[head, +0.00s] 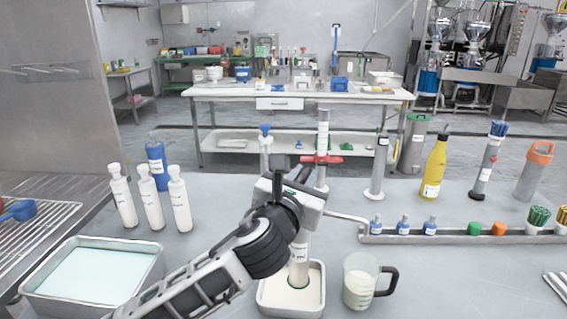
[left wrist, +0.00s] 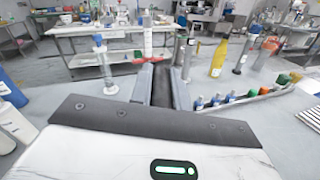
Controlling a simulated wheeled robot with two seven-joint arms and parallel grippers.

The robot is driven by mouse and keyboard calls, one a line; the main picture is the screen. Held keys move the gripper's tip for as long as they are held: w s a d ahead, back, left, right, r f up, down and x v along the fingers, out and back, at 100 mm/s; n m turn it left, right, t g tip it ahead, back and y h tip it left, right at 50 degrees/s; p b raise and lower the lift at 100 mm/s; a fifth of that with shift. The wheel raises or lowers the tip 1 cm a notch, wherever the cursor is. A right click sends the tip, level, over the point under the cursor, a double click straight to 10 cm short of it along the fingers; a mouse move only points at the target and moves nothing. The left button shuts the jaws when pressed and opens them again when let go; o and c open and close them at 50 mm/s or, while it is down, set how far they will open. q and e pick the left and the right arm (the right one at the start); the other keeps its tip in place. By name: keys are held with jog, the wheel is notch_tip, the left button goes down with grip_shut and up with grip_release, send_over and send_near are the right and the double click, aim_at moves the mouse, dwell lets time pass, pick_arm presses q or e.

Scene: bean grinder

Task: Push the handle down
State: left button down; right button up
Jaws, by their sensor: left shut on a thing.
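The exact contact is partly hidden by the fingers and the gripper body. Below the gripper, a clear marked cylinder (head: 299,267) stands upright in a white-filled tray (head: 262,300). My right gripper is not in view.
A measuring jug (head: 360,285) stands right of the tray. Three white bottles (head: 151,203) and a blue bottle (head: 156,165) stand left. A yellow bottle (head: 434,170) and a long rack (head: 450,238) of small bottles are at the right. A metal tray (head: 155,270) lies front left.

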pick_arm(q)
notch_tip(320, 180, down, 2)
jog(key=shift+f, duration=0.15)
jog(key=shift+d+f, duration=0.2)
jog(key=shift+f, duration=0.05)
jog(key=c, duration=1.3)
grip_release()
jog(key=shift+r, duration=0.15)
jog(key=b+v, duration=0.1)
jog(key=v, duration=1.5)
jog(key=shift+a, duration=0.15)
jog(key=shift+w, duration=0.1)
